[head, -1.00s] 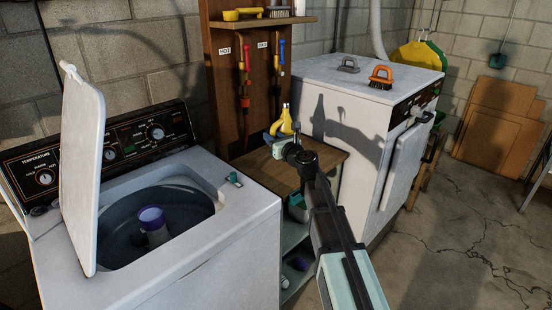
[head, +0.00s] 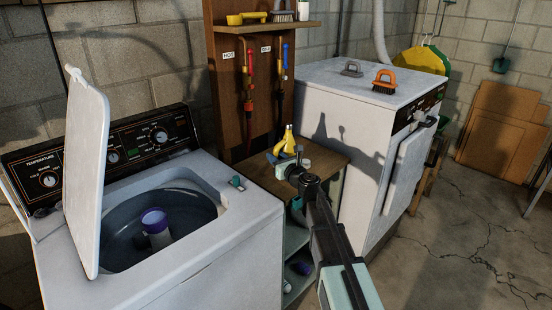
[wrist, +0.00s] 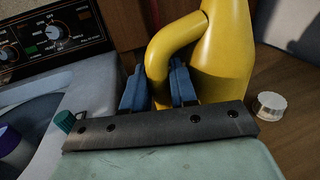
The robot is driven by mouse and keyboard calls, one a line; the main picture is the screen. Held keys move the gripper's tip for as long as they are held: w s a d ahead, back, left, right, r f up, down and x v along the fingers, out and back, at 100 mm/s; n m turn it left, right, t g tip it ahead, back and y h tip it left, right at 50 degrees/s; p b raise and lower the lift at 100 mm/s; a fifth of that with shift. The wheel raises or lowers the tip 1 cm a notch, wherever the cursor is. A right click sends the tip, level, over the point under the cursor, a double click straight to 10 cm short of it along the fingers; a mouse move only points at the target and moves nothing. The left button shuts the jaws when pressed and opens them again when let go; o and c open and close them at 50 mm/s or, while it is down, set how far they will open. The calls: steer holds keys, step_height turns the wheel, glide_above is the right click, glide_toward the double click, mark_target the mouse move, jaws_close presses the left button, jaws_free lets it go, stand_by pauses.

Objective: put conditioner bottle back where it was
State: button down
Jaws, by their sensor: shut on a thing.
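The yellow conditioner bottle (head: 288,141) is upright at the wooden cabinet top (head: 264,178) between the washer and the white machine. It shows large in the wrist view (wrist: 224,60), with its top out of frame. My gripper (head: 273,158) is shut on the bottle's handle, with a blue finger on each side of it in the wrist view (wrist: 160,88). The bottle's base is hidden, so I cannot tell whether it touches the wood. A white cap (wrist: 272,105) lies on the wood right of the bottle.
The white machine (head: 345,125) at right carries two brushes. A board with hoses (head: 250,90) stands behind. Open floor lies at right.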

steer(key=c, duration=0.9)
jaws_free()
steer(key=shift+f, duration=0.1)
steer(key=shift+s+d, duration=0.1)
steer(key=shift+s, duration=0.1)
steer(key=v, duration=1.1)
steer(key=shift+s+d, duration=0.2)
steer(key=shift+s, duration=0.05)
